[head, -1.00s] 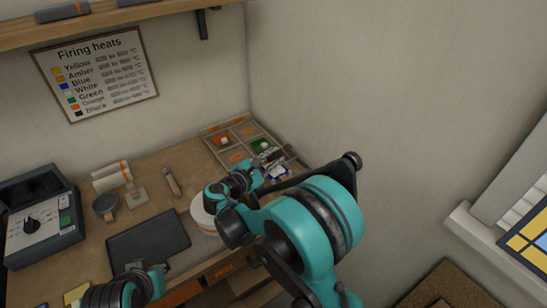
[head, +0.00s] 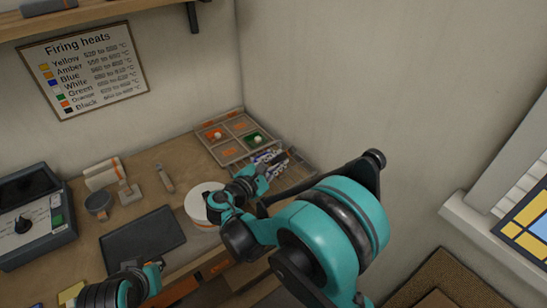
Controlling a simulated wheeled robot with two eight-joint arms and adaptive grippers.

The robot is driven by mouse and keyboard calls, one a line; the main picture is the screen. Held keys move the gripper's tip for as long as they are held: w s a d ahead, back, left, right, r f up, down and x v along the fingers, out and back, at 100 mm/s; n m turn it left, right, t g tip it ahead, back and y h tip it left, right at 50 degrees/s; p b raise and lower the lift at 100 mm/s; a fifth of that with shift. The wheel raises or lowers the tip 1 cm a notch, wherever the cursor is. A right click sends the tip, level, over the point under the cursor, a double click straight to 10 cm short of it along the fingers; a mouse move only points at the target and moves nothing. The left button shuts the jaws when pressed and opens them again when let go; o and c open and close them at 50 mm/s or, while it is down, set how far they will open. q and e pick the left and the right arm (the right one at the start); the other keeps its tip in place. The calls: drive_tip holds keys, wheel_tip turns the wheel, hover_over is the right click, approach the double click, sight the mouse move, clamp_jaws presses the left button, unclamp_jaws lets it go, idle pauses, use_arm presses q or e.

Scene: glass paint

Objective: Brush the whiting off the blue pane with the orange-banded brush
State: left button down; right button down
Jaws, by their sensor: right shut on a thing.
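My right gripper (head: 270,162) reaches over the near right part of a divided tray (head: 228,152) at the back right of the bench. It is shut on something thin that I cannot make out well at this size. A blue patch with white on it (head: 262,156) shows close to the fingers, partly hidden by them; I cannot tell whether they touch it. An orange band on a brush cannot be made out. My left arm shows at the lower left, but its fingers are not clear.
A white round container (head: 203,202) stands left of my right gripper. A dark flat slab (head: 142,240) lies mid-bench. A grey cup (head: 97,204), a pale-handled tool (head: 164,178) and a control box (head: 30,225) are further left. The wall rises close behind the tray.

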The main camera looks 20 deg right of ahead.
drive_tip(key=shift+s+d, duration=0.2)
drive_tip(key=shift+s, duration=0.3)
drive_tip(key=shift+w+a+r, duration=0.1)
drive_tip(key=shift+w+a, duration=0.2)
drive_tip(key=shift+w, duration=0.45)
drive_tip(key=shift+w+a, duration=0.25)
drive_tip(key=shift+w, duration=0.5)
drive_tip(key=shift+w+a+b, duration=0.25)
drive_tip(key=shift+w+a, duration=0.05)
drive_tip(key=shift+w, duration=0.5)
drive_tip(key=shift+w+a+b, duration=0.25)
drive_tip(key=shift+w+a, duration=0.05)
drive_tip(key=shift+w, duration=0.45)
drive_tip(key=shift+s+d, duration=0.35)
drive_tip(key=shift+s, duration=0.65)
drive_tip(key=shift+s+d, duration=0.4)
drive_tip(key=shift+s, duration=0.6)
drive_tip(key=shift+s+d, duration=0.35)
drive_tip(key=shift+s, duration=0.75)
drive_tip(key=shift+r+p, duration=0.3)
drive_tip(key=shift+r, duration=0.35)
drive_tip(key=shift+w+a+b, duration=0.1)
drive_tip(key=shift+w+a, duration=0.25)
drive_tip(key=shift+w, duration=0.65)
drive_tip(key=shift+w+a+b, duration=0.15)
drive_tip(key=shift+w+a, duration=0.15)
drive_tip(key=shift+w, duration=0.75)
drive_tip(key=shift+w+a+b, duration=0.1)
drive_tip(key=shift+w+a, duration=0.25)
drive_tip(key=shift+w, duration=0.65)
